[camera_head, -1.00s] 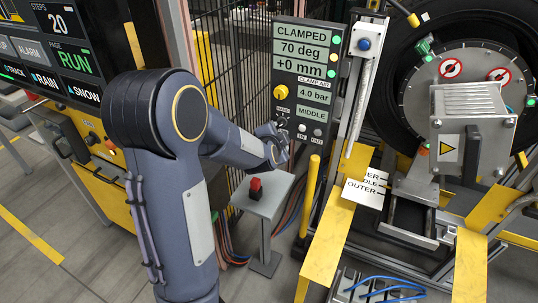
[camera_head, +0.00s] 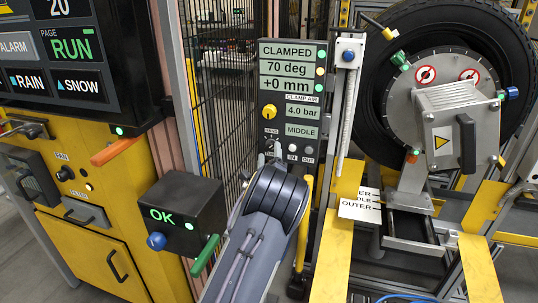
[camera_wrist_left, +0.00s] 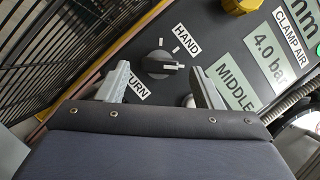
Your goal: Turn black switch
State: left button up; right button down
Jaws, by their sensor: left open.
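The black switch (camera_wrist_left: 158,64) is a round knob with a bar grip on the grey control panel (camera_wrist_left: 215,25), between the labels HAND and TURN. My left gripper (camera_wrist_left: 160,71) is open, and its two fingers appear on either side of the switch in the left wrist view, with nothing between them touching it that I can see. The display reads CLAMPED, 70 deg, +0 mm. My right gripper is not in view.
A yellow knob (camera_head: 269,112) sits above the switch, and IN and OUT buttons (camera_head: 300,149) sit to its right. A black OK box (camera_head: 180,213) with a green handle stands left of my arm. The tyre clamp (camera_head: 440,115) is at the right.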

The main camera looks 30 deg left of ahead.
pick_arm(q)
jog(key=shift+w+a+r, duration=0.15)
jog(key=shift+w+a, duration=0.2)
jog(key=shift+w, duration=0.25)
jog(key=c, duration=1)
